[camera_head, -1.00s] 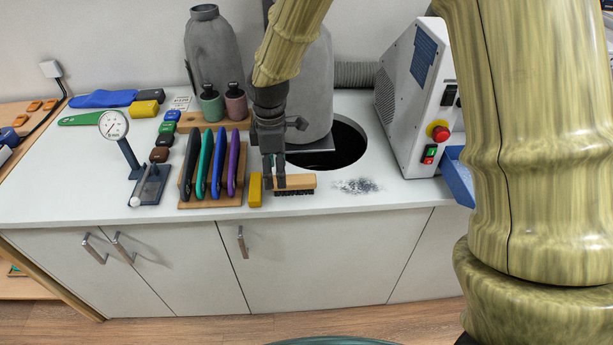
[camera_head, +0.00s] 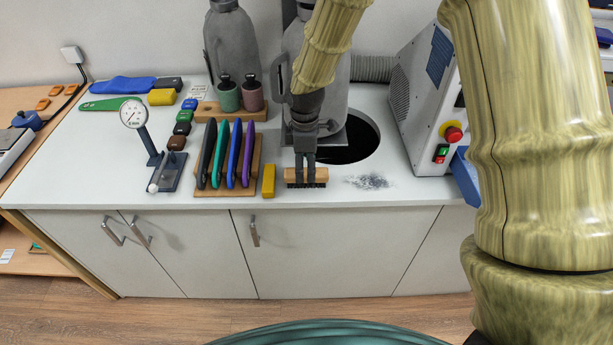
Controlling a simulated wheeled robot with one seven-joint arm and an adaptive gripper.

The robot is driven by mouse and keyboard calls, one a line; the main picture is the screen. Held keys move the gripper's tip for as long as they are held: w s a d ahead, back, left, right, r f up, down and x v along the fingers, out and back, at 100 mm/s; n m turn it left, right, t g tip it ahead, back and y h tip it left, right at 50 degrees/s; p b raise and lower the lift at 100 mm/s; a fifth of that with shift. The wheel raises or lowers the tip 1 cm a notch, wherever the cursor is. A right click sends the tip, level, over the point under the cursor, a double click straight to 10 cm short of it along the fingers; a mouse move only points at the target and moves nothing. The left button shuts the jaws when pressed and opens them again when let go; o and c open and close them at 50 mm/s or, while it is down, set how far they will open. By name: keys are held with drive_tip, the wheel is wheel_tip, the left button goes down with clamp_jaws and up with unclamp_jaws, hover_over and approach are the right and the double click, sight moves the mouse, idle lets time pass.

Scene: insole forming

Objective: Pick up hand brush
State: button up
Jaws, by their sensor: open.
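The hand brush (camera_head: 292,176) has a light wooden block with dark bristles facing down. It rests on the white counter near the front edge. My gripper (camera_head: 306,178) points down at the brush from above, with its two fingers in front of or around the wooden block near its middle. The fingers are open with a narrow gap between them. They hide part of the block. I cannot tell whether the fingers touch it.
A yellow block (camera_head: 268,180) stands close left of the brush, beside a wooden rack (camera_head: 222,192) of coloured insoles. Grey dust (camera_head: 370,182) lies to the right. A dark round hole (camera_head: 358,140) is behind. A grey-white machine (camera_head: 425,105) stands at right.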

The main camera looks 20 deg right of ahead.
sight(306, 171)
drive_tip(key=f, duration=0.1)
drive_tip(key=f+p, duration=0.1)
drive_tip(key=f, duration=0.1)
drive_tip(key=shift+w+d+f, duration=0.15)
drive_tip(key=shift+w+d, duration=0.05)
drive_tip(key=shift+f+p, duration=0.3)
drive_tip(key=shift+f, duration=0.35)
drive_tip(key=c, duration=1.1)
